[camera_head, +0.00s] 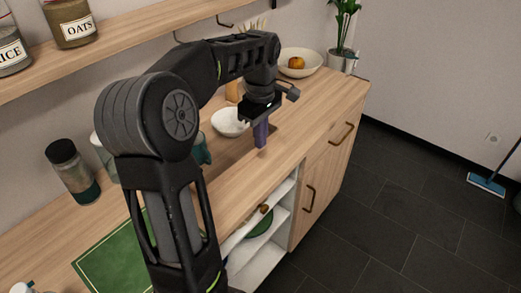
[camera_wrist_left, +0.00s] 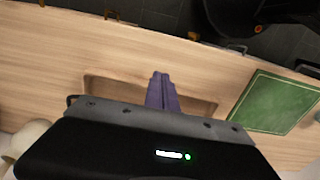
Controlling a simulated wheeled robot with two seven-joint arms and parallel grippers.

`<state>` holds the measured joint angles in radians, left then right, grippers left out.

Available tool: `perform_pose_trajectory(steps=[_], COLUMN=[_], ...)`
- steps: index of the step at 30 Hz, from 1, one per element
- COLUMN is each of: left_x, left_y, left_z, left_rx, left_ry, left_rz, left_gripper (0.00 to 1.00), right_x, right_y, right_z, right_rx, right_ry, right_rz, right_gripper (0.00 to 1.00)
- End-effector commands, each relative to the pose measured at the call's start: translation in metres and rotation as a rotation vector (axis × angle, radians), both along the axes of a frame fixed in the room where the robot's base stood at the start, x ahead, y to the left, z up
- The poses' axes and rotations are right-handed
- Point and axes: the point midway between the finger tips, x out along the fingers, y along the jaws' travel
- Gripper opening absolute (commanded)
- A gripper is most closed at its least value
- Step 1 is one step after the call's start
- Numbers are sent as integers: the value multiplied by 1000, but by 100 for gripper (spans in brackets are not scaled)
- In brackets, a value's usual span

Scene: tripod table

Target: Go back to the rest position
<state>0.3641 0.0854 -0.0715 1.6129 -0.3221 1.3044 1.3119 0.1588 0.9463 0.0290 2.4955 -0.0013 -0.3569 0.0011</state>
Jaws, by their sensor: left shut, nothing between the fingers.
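My left arm comes in from the left in the head view and reaches over the wooden counter (camera_head: 312,98). My left gripper (camera_head: 260,135) points down above the counter, its purple fingers together with nothing between them. The fingers also show closed in the left wrist view (camera_wrist_left: 162,92), over a shallow wooden tray (camera_wrist_left: 98,86). The white bowl (camera_head: 226,122) sits just behind and left of the gripper. My right gripper is in neither view.
A green board (camera_head: 98,262) lies at the counter's front left. A dark-lidded jar (camera_head: 73,172) and a teal cup (camera_head: 203,150), partly hidden by my arm, stand behind. A fruit bowl (camera_head: 299,63) and a plant (camera_head: 343,28) stand at the far end. The shelf (camera_head: 120,42) overhangs the counter.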

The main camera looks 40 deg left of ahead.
Motion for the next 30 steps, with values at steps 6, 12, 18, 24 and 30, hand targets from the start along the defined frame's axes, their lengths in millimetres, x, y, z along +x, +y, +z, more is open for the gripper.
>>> perform_pose_trajectory(steps=[6,12,18,24,30], left_x=[0,0,0,0,41], left_y=[0,0,0,0,7], left_z=[9,9,8,8,4], left_rx=[0,0,0,0,63], left_ry=[1,1,1,-1,-165], left_rz=[0,0,0,-21,-238], left_gripper=[0,0,0,0,0], right_x=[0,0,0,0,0], right_y=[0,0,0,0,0], right_z=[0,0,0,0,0], right_rx=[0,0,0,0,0], right_ry=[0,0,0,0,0], right_rz=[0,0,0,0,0], right_gripper=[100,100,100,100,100])
